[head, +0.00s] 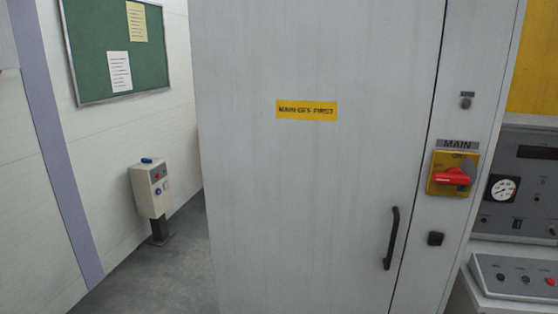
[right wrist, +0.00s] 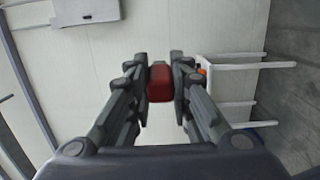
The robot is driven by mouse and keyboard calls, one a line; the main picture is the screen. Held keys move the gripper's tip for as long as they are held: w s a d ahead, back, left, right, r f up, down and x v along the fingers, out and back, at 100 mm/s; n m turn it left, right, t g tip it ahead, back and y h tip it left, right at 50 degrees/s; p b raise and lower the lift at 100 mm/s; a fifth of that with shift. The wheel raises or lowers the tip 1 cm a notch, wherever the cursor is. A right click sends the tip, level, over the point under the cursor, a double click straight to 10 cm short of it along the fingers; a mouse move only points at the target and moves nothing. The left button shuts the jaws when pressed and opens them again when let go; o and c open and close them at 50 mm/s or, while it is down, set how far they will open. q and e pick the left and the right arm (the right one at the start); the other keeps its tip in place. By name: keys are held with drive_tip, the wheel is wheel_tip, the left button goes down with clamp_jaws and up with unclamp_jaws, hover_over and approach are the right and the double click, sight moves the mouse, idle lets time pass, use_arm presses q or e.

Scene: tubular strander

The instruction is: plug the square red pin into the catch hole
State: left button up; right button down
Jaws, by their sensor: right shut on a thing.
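My right gripper (right wrist: 160,82) shows in the right wrist view. It is shut on a red block-like piece, the red pin (right wrist: 160,84), held between its two fingertips. The far end of the pin is hidden from this camera. In the head view neither gripper nor the pin shows. I cannot make out a catch hole in either view. A grey cabinet with a door (head: 310,190) fills the middle of the head view.
On the cabinet are a yellow label (head: 307,110), a black door handle (head: 391,238) and a red main switch (head: 452,176). A control panel (head: 520,277) stands at the right. A small box on a post (head: 151,190) stands at the left, with open floor (head: 178,265) beside it.

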drive_tip(key=shift+w+d+r+m+t+h, duration=0.1)
drive_tip(key=shift+d+r+m+t+h, duration=0.15)
drive_tip(key=shift+m+t, duration=0.4)
drive_tip(key=w+d+f+m+t+h, duration=0.3)
drive_tip(key=w+d+m+t+h, duration=0.1)
drive_tip(key=d+m+t+h, duration=0.4)
drive_tip(key=s+d+f+m+t+h, duration=0.1)
drive_tip(key=d+f+h, duration=0.3)
drive_tip(key=d, duration=0.4)
drive_tip(key=s+d+f+m+t+h, duration=0.1)
drive_tip(key=s+d+f+m+h, duration=0.2)
drive_tip(key=d, duration=0.5)
wheel_tip(320, 180, down, 2)
drive_tip(key=shift+s+d+f+m+h, duration=0.15)
drive_tip(key=shift+d+m+h, duration=0.15)
drive_tip(key=shift+h, duration=0.45)
drive_tip(key=shift+a+t, duration=0.15)
drive_tip(key=shift+t, duration=0.1)
drive_tip(key=w+a+r+n+g+y, duration=0.2)
drive_tip(key=w+a+n+g+y, duration=0.2)
drive_tip(key=a+y, duration=0.4)
drive_tip(key=w+a+r+n+g+y, duration=0.3)
drive_tip(key=w+a+n+g+y, duration=0.1)
drive_tip(key=a+n+y, duration=0.4)
drive_tip(key=shift+a+g, duration=0.45)
drive_tip(key=shift+g, duration=0.45)
